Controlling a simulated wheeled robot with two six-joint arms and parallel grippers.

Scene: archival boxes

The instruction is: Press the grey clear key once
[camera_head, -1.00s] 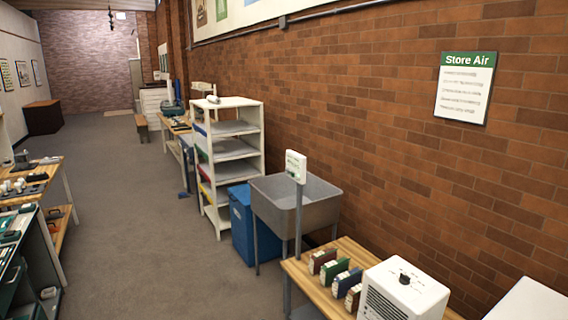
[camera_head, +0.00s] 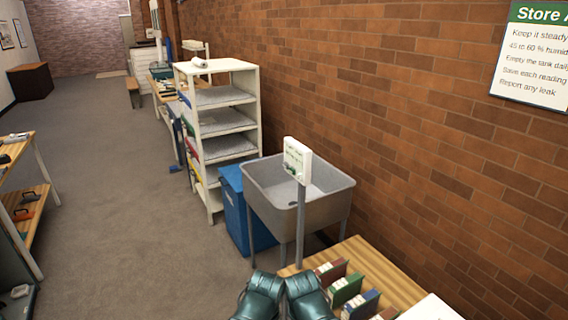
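I cannot make out a grey clear key in this view. A small white panel (camera_head: 298,160) stands on a grey post (camera_head: 300,225) in front of the sink; its face has small marks too small to read. A white machine (camera_head: 432,309) is cut off at the bottom edge, and only a bit of its top shows. Neither of my grippers can be made out. Two dark teal shapes at the bottom middle look like parts of my own arms.
A wooden table (camera_head: 372,262) with several coloured boxes (camera_head: 346,288) is close at the lower right. Behind it are a grey sink (camera_head: 325,205), a blue bin (camera_head: 236,215) and white shelves (camera_head: 226,120). A sign (camera_head: 535,55) hangs on the brick wall. The floor (camera_head: 130,220) at left is clear.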

